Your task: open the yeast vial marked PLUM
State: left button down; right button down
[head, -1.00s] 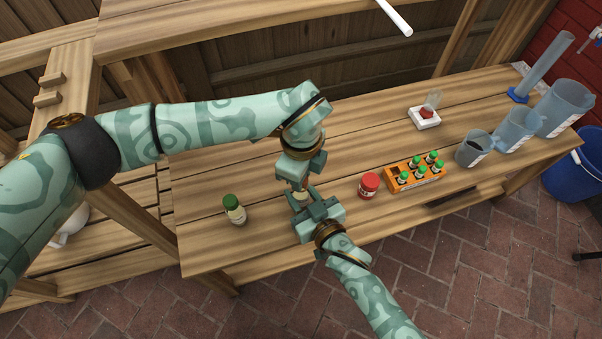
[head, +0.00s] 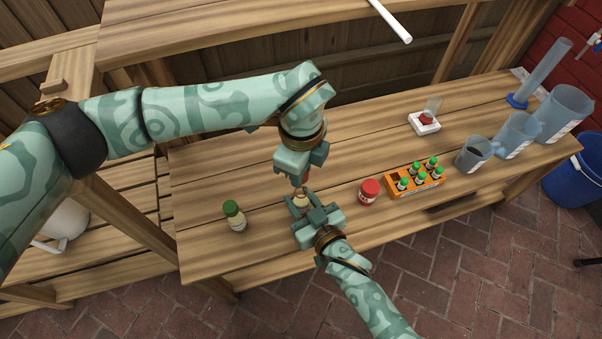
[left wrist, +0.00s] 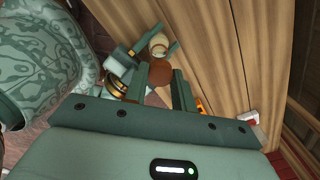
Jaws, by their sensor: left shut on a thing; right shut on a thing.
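A small pale vial (head: 300,201) is upright between the jaws of my right gripper (head: 302,207), over the front part of the bench. Its pale round top also shows in the left wrist view (left wrist: 158,44). My left gripper (head: 304,177) is above it, pointing down, shut on a brown cap (head: 306,179). The cap shows as a brown disc between the left fingers in the left wrist view (left wrist: 162,74). In the head view the cap is a little above the vial, apart from it. No marking on the vial is readable; the jaws hide most of it.
A green-capped bottle (head: 234,216) stands on the bench (head: 205,185) at left. A red-lidded jar (head: 369,192) and an orange rack (head: 432,183) of green-capped vials are at right. Beyond are a white scale (head: 424,128), grey jugs (head: 517,133) and a tall cylinder (head: 541,72).

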jog(key=c, duration=0.9)
grip_release()
jog(key=shift+s, duration=0.1)
